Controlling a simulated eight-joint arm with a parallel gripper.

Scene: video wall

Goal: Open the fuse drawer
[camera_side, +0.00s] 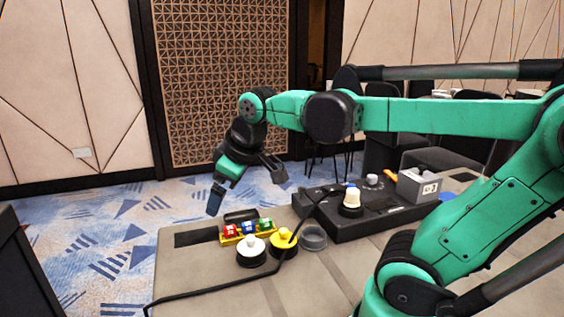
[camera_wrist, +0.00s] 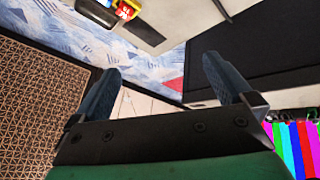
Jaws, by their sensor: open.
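My gripper (camera_side: 246,184) hangs in the air above and behind the far left end of the table in the side view. Its two fingers are spread wide with nothing between them, and they also show in the wrist view (camera_wrist: 161,72). A yellow holder (camera_side: 229,240) with red, blue and green fuse-like blocks (camera_side: 248,228) sits on the table, below and right of the gripper. Part of it, with a red block (camera_wrist: 125,10), shows at the top of the wrist view. I cannot clearly make out which part is the fuse drawer, or whether it is open.
A white knob (camera_side: 251,246) and a yellow knob (camera_side: 284,238) on dark bases stand at the front, beside a clear round dish (camera_side: 314,238). A black unit (camera_side: 345,226) carries a white-topped knob (camera_side: 352,194). A grey box (camera_side: 417,186) stands at right. A black cable crosses the table.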

